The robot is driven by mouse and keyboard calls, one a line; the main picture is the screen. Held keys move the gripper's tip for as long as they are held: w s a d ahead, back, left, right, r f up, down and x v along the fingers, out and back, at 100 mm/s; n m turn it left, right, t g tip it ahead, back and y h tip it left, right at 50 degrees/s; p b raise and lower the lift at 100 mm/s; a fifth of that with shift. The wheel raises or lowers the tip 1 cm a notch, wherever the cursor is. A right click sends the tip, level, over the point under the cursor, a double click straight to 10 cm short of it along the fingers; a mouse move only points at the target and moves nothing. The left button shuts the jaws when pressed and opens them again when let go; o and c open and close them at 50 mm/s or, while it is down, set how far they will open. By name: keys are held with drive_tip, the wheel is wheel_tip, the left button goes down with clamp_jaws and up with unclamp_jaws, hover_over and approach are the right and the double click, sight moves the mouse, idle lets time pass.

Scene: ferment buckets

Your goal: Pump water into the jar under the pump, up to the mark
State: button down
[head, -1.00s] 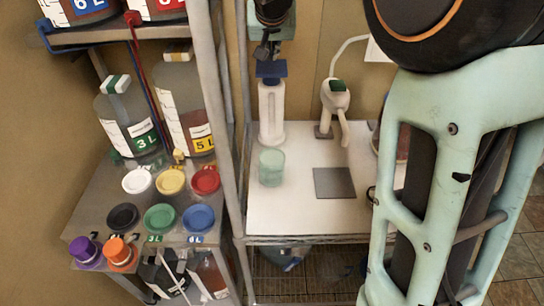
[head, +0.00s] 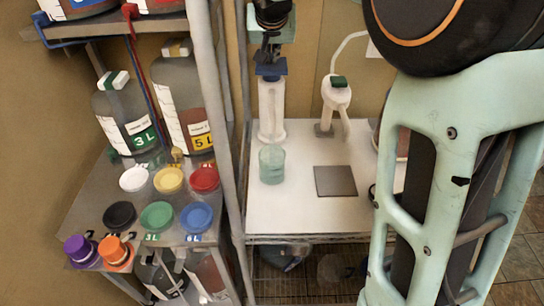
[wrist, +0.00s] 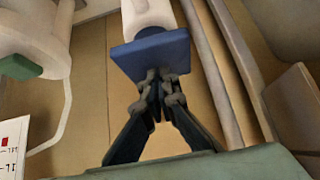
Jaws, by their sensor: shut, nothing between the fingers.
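The pump (head: 271,112) is an upright white cylinder with a flat blue top plate (head: 271,70), at the back left of the white table. A translucent green jar (head: 272,165) stands upright just in front of its base. I cannot make out a mark or a clear water level in the jar. My gripper (head: 270,56) is shut and empty, pointing down at the blue plate from above. In the wrist view, the fingertips (wrist: 160,78) are together at the blue plate (wrist: 150,54), apparently touching it. The pump's spout is not clear.
A white dispenser with a green top (head: 337,95) stands right of the pump. A dark square plate (head: 335,181) lies right of the jar. A metal shelf post (head: 229,130) rises at the left, beside bottles and coloured lids. The table's front is clear.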

drive_tip(key=shift+s+f+b, duration=0.1)
drive_tip(key=shift+f+b, duration=1)
drive_tip(key=shift+f, duration=0.35)
drive_tip(key=shift+r, duration=0.1)
drive_tip(key=shift+r+p, duration=1.55)
drive_tip(key=shift+r, duration=0.75)
drive_tip(key=shift+f+b, duration=1.5)
drive_tip(key=shift+f, duration=0.2)
drive_tip(key=shift+r, duration=0.1)
drive_tip(key=shift+r+p, duration=1.1)
drive_tip(key=shift+r, duration=0.55)
drive_tip(key=shift+r, duration=0.1)
